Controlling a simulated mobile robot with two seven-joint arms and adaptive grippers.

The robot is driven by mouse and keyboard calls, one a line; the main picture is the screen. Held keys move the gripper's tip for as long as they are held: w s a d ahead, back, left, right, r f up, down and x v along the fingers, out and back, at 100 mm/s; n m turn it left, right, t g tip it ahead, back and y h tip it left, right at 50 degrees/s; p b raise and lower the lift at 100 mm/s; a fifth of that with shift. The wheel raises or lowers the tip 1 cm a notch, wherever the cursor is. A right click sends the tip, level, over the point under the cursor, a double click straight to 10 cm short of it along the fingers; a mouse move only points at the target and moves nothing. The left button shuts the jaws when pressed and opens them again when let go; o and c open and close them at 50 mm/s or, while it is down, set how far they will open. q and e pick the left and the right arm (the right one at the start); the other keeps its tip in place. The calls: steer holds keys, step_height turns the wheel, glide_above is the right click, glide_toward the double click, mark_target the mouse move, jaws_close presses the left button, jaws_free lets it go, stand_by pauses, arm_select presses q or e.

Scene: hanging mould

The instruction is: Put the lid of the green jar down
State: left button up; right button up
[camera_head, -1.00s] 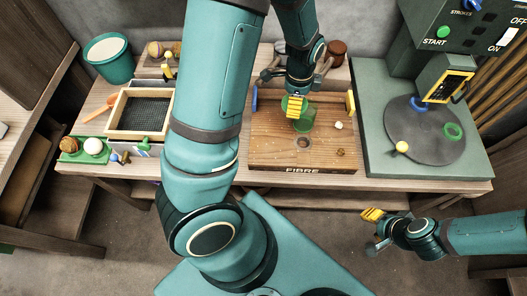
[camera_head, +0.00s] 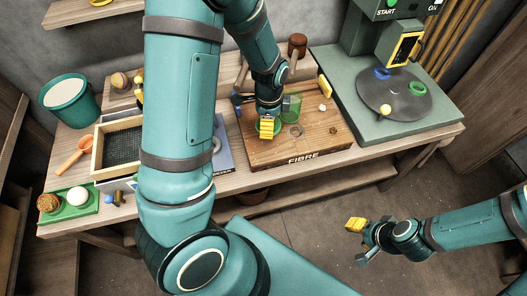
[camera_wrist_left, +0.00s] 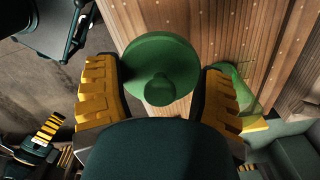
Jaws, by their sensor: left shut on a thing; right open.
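My left gripper (camera_head: 267,128) is shut on the green lid (camera_wrist_left: 160,62), a round disc with a knob in its middle. In the wrist view the lid sits between the yellow fingers (camera_wrist_left: 160,98). In the head view only a bit of the lid shows beside the fingers. The clear green jar (camera_head: 291,106) stands on the wooden FIBRE board (camera_head: 270,155), just right of the gripper, and also shows in the wrist view (camera_wrist_left: 232,88). Lid and jar are apart. I cannot tell whether the lid touches the board. My right gripper (camera_head: 357,238) is open and empty, off the table's front.
Right of the board is a grey-green press with a round dark plate (camera_head: 395,95). A framed mesh (camera_head: 118,147), a teal bucket (camera_head: 68,100) and a green tray (camera_head: 70,212) are on the left. A mallet (camera_head: 297,45) lies behind. The board's front right is mostly clear.

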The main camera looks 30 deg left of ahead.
arm_select(q)
steer(key=shift+s+f, duration=0.1)
steer(key=shift+f, duration=0.35)
steer(key=b, duration=0.2)
glide_above(267, 146)
step_height(267, 146, down, 5)
steer(key=shift+f, duration=0.2)
steer(key=shift+f+b, duration=0.35)
steer(key=shift+f, duration=1.65)
arm_select(e)
steer(key=shift+f, duration=1.45)
arm_select(q)
steer(key=shift+f, duration=0.1)
arm_select(e)
steer(key=shift+f, duration=0.1)
arm_select(q)
steer(key=o, duration=0.8)
